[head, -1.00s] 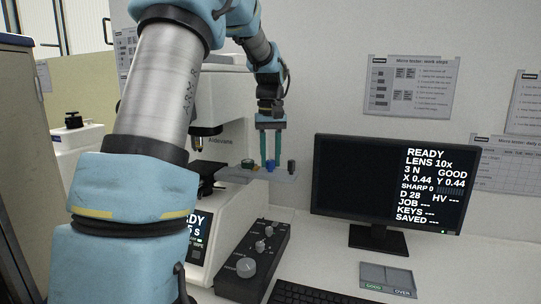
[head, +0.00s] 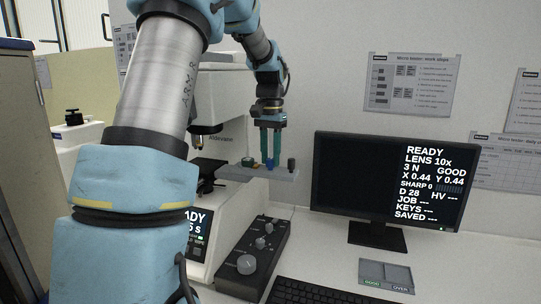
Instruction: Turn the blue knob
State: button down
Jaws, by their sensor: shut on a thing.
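The small blue knob (head: 270,164) stands on a grey shelf (head: 258,174) that juts out to the right from the white hardness tester (head: 222,122). My gripper (head: 270,161) points straight down over the shelf, with its two teal fingers around the knob. It is shut on the blue knob, and the fingers hide part of it. A dark knob (head: 291,164) stands to the right on the same shelf, and a green-and-dark part (head: 248,161) sits to the left.
A black control box (head: 252,254) with several grey knobs stands below the shelf. A monitor (head: 385,188) reading READY is at the right, with a keyboard (head: 318,292) and a grey tray (head: 386,275) in front. Open bench lies between them.

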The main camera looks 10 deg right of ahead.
aim_at(270, 159)
dwell(0.4)
jog(key=c, duration=0.6)
grip_release()
notch_tip(270, 159, up, 11)
jog(key=b, duration=0.2)
jog(key=shift+b, duration=0.3)
jog(key=shift+f, duration=0.1)
jog(key=s+a+f+n, duration=0.3)
jog(key=s+a+f, duration=0.4)
jog(key=s+f, duration=0.3)
jog(key=s+a+f+n+t, duration=0.1)
jog(key=s+a+f+n, duration=0.2)
jog(key=s+a+f, duration=0.5)
notch_tip(270, 159, down, 6)
jog(key=shift+s+a+r+t, duration=0.1)
jog(key=shift+s+a+t, duration=0.2)
jog(key=shift+s, duration=0.85)
